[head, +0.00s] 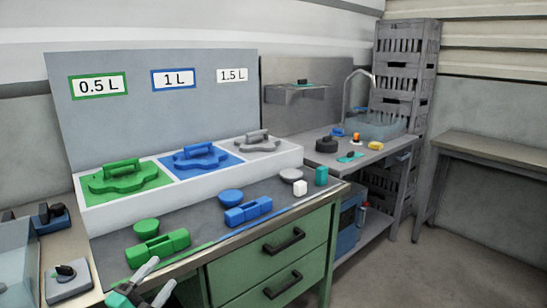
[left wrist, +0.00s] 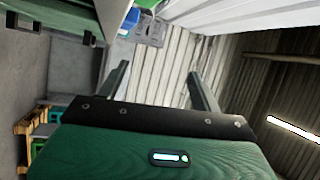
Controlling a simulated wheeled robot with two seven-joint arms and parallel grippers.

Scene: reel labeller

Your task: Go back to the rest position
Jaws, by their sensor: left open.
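My left gripper (head: 155,280) shows at the bottom edge of the head view, left of centre. Its two pale fingers are apart with nothing between them. It is in front of the workbench's front edge, near the green block with a handle (head: 157,246). In the left wrist view my left gripper (left wrist: 158,72) has both fingers spread and empty, with a corrugated wall beyond. My right gripper is in neither view.
A blue block (head: 248,211) and small bowls lie in front. A sink bench (head: 330,160) and grey crates (head: 405,60) are behind. The floor at right is clear.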

